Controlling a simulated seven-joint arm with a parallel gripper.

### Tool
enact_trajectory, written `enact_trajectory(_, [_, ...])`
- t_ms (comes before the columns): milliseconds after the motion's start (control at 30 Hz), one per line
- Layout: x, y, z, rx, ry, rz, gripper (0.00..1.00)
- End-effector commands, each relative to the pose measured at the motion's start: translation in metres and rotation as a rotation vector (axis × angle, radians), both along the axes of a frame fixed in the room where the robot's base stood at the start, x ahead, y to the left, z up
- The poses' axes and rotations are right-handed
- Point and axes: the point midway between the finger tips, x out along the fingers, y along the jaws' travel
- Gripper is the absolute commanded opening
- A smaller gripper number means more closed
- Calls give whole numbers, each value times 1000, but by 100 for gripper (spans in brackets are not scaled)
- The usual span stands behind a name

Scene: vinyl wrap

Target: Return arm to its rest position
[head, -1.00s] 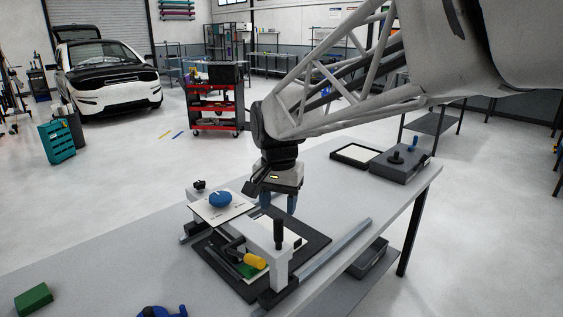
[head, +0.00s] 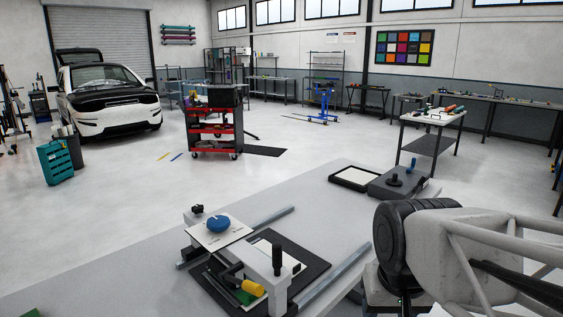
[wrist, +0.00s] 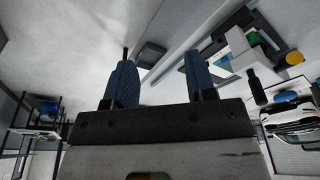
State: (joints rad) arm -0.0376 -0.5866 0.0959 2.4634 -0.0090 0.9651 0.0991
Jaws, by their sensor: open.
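My gripper (wrist: 160,78) shows in the wrist view with its two blue fingers spread apart and nothing between them. My arm is folded at the lower right of the head view, beyond the right side of the fixture; the fingers cannot be seen there. The bench fixture (head: 276,272) stands on the grey bench (head: 130,280), with a white bridge, a black upright handle, a yellow-ended lever and a blue knob (head: 218,223) on a white plate. It also shows tilted at the upper right of the wrist view (wrist: 236,38), apart from the fingers.
A black-framed tray (head: 355,178) and a dark box with a knob (head: 398,184) sit at the bench's far right, close to my arm. A red tool cart (head: 214,132) and a white car (head: 110,95) stand on the floor behind. The bench's left part is mostly clear.

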Motion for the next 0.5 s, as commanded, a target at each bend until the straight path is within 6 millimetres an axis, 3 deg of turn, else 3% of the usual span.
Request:
enact_trajectory(200, [-27,-13,-12,-16,-26,28,51])
enact_trajectory(500, [-31,-15,-15,-19,-28,36,51])
